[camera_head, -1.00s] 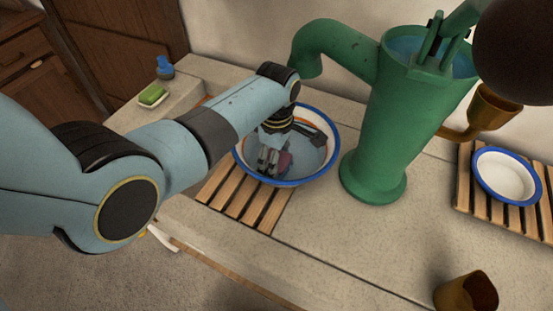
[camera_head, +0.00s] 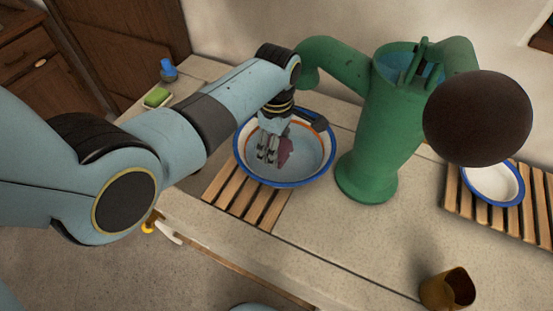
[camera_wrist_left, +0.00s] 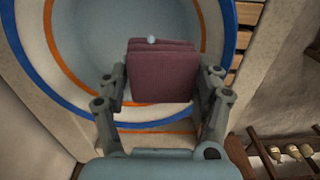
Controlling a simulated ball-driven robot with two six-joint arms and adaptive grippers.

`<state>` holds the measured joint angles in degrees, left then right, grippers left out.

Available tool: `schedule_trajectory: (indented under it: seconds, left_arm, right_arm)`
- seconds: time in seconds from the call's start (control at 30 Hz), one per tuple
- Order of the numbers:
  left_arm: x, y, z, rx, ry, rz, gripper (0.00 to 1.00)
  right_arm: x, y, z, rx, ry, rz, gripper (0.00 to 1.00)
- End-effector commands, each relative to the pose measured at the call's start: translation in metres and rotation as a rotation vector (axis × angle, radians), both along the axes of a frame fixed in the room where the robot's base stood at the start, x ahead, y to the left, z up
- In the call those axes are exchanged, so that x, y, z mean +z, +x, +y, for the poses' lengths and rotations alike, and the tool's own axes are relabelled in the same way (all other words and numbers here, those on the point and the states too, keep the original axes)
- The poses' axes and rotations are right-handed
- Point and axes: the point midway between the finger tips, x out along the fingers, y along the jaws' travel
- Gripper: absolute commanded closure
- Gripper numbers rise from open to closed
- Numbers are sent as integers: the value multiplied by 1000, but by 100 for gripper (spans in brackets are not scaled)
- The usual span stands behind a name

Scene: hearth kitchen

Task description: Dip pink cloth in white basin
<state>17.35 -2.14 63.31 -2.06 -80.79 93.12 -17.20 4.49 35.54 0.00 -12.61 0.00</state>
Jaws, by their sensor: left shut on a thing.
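The white basin (camera_head: 312,172) with a blue rim and an orange band stands on the counter under the pump spout. It also fills much of the left wrist view (camera_wrist_left: 205,45). My left gripper (camera_head: 270,158) is over the basin and points down into it. It is shut on the pink cloth (camera_wrist_left: 160,75), a folded dark pink piece between the fingers. The cloth also shows at the fingers in the head view (camera_head: 285,151). I cannot tell whether the cloth touches the water in the basin. My right gripper is not in view.
A green hand pump (camera_head: 378,145) stands close right of the basin. A wooden slatted rack (camera_head: 240,197) lies at the basin's front. A smaller blue-rimmed dish (camera_head: 490,186) sits on another rack at right. A brown cup (camera_head: 440,291) stands front right. Green soap (camera_head: 157,97) is at back left.

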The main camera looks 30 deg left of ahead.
Motion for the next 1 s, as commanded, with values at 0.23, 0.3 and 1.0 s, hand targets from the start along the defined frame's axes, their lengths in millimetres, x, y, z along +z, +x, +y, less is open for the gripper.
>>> schedule_trajectory:
  seconds: [0.23, 0.3, 1.0]
  left_arm:
    - [23, 1, 0, 0, 0, -3, 62]
    - [29, 1, 0, 0, 0, -3, 62]
    - [57, 0, 0, 0, 0, -1, 62]
  right_arm:
    - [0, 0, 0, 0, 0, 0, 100]
    - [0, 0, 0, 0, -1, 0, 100]
    - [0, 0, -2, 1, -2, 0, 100]
